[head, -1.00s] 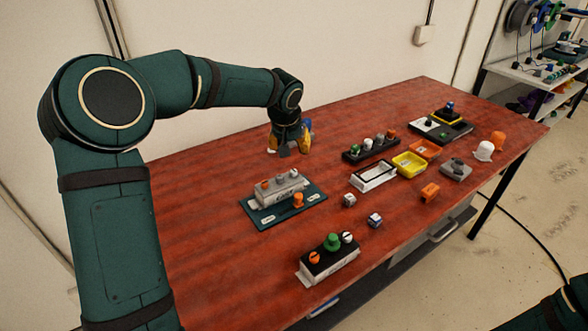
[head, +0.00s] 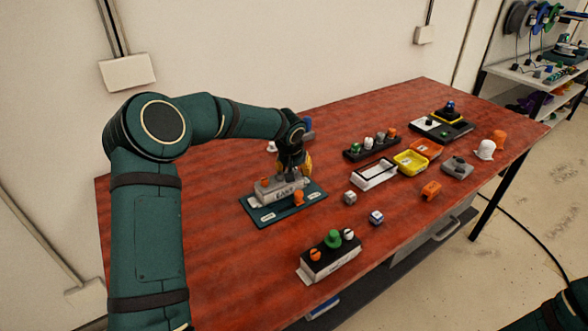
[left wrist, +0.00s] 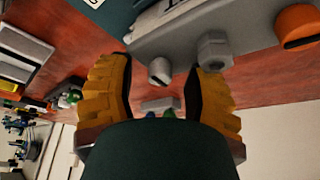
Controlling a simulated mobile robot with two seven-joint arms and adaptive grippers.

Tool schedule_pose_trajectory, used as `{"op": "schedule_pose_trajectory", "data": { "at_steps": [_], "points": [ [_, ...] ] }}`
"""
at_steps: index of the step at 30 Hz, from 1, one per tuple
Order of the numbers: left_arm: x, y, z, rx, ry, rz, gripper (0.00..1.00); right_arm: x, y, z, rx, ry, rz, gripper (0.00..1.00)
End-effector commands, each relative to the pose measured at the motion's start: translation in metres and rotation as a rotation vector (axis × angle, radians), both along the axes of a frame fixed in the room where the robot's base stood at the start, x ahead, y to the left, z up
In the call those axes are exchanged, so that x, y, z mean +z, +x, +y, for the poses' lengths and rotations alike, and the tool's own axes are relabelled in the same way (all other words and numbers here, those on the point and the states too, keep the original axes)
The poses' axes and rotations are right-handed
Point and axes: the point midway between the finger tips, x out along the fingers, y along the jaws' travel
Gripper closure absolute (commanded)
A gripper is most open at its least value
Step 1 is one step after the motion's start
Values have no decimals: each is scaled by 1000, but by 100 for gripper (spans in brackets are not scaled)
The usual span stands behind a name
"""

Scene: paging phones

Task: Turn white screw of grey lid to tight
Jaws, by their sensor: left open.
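The grey lid (head: 267,195) sits on a box with a printed label on a teal base plate (head: 256,217). In the left wrist view the grey lid (left wrist: 185,35) carries an orange screw (left wrist: 297,25), a grey hex-headed screw (left wrist: 214,50) and a slotted white screw (left wrist: 160,71). My left gripper (head: 292,172) is open over the right end of the lid and hides the white screw in the head view. In the left wrist view its yellow fingers (left wrist: 164,72) stand on either side of the white screw, with gaps between. My right gripper is out of view.
A black-topped box (head: 328,263) with several knobs is nearer. A black rack (head: 372,149), a white frame (head: 374,176) and a yellow tray (head: 409,163) are to the right. The table's left part is bare.

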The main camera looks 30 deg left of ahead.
Motion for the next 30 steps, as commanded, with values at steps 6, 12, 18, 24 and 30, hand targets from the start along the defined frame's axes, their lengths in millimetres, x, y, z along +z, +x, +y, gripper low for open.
{"op": "schedule_pose_trajectory", "data": {
  "at_steps": [6,12,18,24,30],
  "points": [
    [0,0,0,0,0,0,48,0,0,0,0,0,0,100],
    [0,0,0,0,0,0,100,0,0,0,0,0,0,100],
    [0,0,0,0,0,0,100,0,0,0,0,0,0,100],
    [0,0,0,-6,0,0,100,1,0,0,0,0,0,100],
    [1,0,0,-58,0,1,100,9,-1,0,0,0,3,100]
  ]
}}
